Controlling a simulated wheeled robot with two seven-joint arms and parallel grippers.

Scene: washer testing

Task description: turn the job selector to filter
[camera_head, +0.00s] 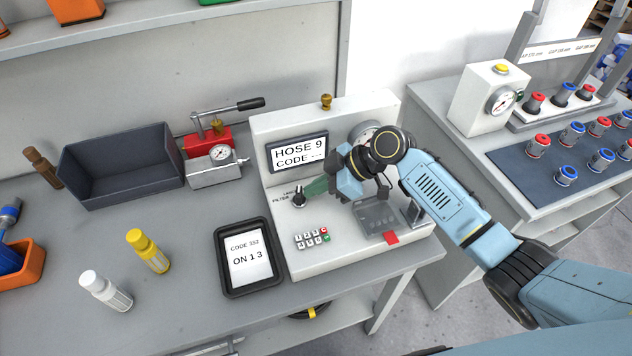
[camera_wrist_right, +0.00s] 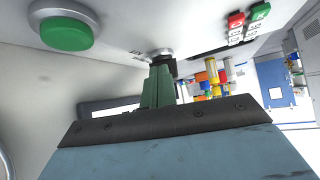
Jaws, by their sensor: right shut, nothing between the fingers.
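My left gripper is not in view.
A keypad (camera_head: 312,239) sits below the knob. A large green button (camera_wrist_right: 66,32) shows in the wrist view. A black framed card (camera_head: 249,257) reads CODE 352, ON 1 3.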

